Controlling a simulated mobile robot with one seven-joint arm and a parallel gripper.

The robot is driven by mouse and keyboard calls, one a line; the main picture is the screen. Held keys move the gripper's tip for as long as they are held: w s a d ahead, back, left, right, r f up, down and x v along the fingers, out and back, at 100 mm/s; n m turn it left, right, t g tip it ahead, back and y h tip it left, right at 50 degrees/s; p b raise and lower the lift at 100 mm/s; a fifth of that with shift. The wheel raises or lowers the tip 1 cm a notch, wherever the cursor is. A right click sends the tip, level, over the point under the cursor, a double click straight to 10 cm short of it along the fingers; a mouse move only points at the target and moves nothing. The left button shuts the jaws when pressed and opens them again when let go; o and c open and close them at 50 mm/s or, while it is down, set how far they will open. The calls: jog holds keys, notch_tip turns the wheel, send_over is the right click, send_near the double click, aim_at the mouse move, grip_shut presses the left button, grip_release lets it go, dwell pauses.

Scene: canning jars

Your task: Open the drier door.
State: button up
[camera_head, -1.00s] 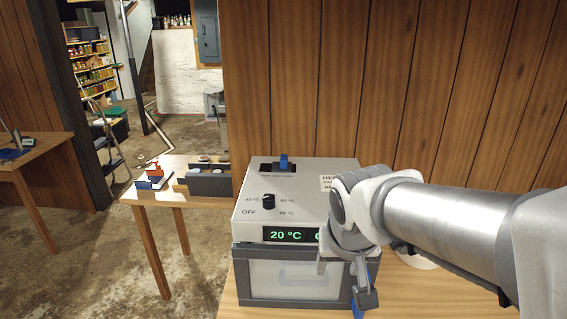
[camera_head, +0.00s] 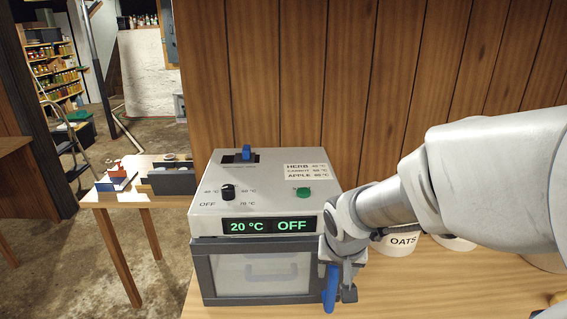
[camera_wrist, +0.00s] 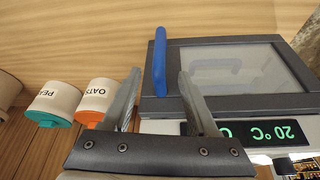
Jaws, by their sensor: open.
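The drier (camera_head: 210,205) is a light grey box on the wooden bench. Its door (camera_head: 200,270) has a dark frame and a pale window, and looks closed. A blue upright handle (camera_head: 330,288) is at the door's right edge. My gripper (camera_head: 341,284) is at this handle and partly overlaps it in the head view. In the wrist view, my open gripper (camera_wrist: 160,72) has one finger on each side of the handle's line. The handle (camera_wrist: 159,62) shows between and beyond the fingertips; contact cannot be told. The door window (camera_wrist: 230,65) shows beside it.
The drier's top has a black knob (camera_head: 228,192), a green button (camera_head: 303,193) and a blue slider (camera_head: 246,152). The display (camera_head: 268,226) reads 20 °C OFF. An OATS jar (camera_head: 402,241) stands right of the drier; a PEA-labelled jar (camera_wrist: 55,100) is beyond it.

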aim_at(332, 290)
jog(key=b+x, duration=0.3)
jog(key=x, duration=1)
jog(key=shift+d+f, duration=0.1)
jog(key=shift+f, duration=0.2)
jog(key=shift+c, duration=0.2)
grip_shut()
dwell(0.5)
